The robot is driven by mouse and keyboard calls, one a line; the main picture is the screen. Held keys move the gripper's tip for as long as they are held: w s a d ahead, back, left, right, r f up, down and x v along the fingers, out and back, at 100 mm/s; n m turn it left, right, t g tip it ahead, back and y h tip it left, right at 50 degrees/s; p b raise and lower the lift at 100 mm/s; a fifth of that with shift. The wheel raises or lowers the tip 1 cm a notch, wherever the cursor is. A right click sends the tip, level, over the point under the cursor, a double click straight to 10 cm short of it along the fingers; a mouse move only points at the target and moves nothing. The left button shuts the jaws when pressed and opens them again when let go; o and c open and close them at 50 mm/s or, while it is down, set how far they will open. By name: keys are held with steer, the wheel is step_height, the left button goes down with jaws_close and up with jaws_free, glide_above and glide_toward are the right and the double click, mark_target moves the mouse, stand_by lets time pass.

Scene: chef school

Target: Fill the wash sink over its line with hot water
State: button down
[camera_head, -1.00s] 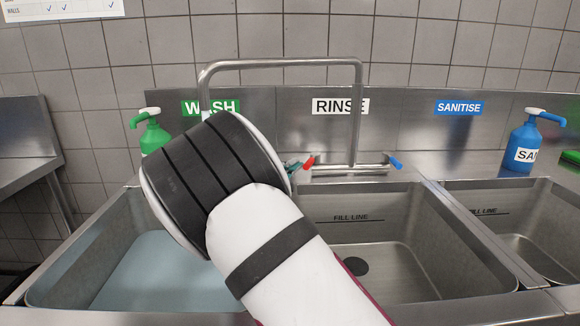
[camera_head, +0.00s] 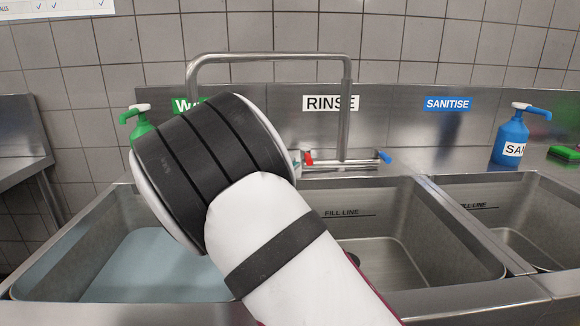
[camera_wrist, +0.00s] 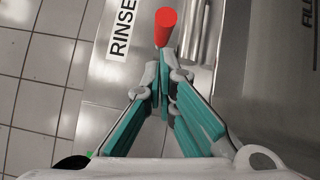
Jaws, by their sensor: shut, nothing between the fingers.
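The wash sink (camera_head: 62,243) is the left basin, with pale blue water (camera_head: 150,265) low in it. My arm hides its right part; no fill line shows there. The tap spout (camera_head: 265,57) arches left towards the wash side; its outlet is hidden behind my arm, so I cannot tell whether water runs. The red tap handle (camera_head: 309,158) is at the left of the tap body, the blue handle (camera_head: 385,157) at its right. In the wrist view my gripper (camera_wrist: 160,72) is shut and empty, its tips close to the red handle (camera_wrist: 165,27); contact is unclear.
The rinse sink (camera_head: 460,235) looks empty and has a fill line. The sanitise sink (camera_head: 520,205) is at the right. A green pump bottle (camera_head: 140,124) and a blue one (camera_head: 512,135) stand behind the basins. The steel splashback (camera_head: 400,140) runs behind the tap.

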steer(key=v, duration=0.3)
steer(key=s+d+v, duration=0.1)
steer(key=v, duration=0.3)
steer(key=p+v, duration=0.1)
steer(key=v, duration=0.2)
steer(key=shift+s+d+f, duration=0.15)
steer(key=shift+s+f, duration=0.15)
steer(key=shift+s, duration=0.1)
